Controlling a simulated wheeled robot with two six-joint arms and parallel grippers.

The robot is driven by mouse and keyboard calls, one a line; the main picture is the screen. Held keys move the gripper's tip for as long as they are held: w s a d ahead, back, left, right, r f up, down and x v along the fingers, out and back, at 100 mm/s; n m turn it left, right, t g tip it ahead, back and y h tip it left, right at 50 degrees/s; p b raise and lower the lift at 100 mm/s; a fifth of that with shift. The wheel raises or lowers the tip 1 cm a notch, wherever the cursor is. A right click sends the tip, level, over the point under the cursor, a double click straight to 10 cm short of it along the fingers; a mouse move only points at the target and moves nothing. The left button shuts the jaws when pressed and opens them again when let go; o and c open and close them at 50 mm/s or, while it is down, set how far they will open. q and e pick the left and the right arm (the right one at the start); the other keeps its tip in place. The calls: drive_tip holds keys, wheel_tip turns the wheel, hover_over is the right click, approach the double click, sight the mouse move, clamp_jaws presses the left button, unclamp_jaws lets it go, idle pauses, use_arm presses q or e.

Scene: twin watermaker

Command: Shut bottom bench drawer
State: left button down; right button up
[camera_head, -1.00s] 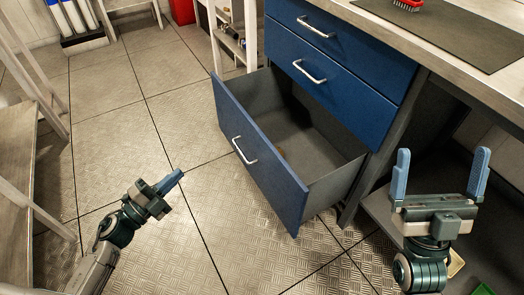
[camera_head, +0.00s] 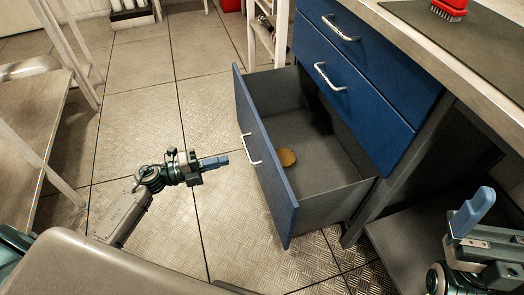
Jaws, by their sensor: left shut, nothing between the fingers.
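The bottom bench drawer (camera_head: 262,165) is blue-fronted with a silver handle (camera_head: 250,150) and stands pulled well out. A round yellowish-brown disc (camera_head: 287,157) lies on its grey floor. My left gripper (camera_head: 222,161) is shut and empty, a little to the left of the drawer front and apart from it, pointing toward it. My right gripper (camera_head: 472,212) is at the right edge, beside the bench's open lower space. One finger shows upright; the other is out of the picture.
Two upper blue drawers, the top one (camera_head: 318,50) and the middle one (camera_head: 350,95), are shut. A red brush (camera_head: 449,10) lies on the dark mat (camera_head: 420,30) on the bench. A bench (camera_head: 25,130) stands at the left. Tiled floor (camera_head: 135,120) between is clear.

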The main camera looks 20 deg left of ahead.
sight(269, 150)
use_arm(q)
drive_tip(key=b+x, duration=0.1)
drive_tip(key=x, duration=1)
drive_tip(key=shift+w+d, duration=0.25)
drive_tip(key=shift+d, duration=0.05)
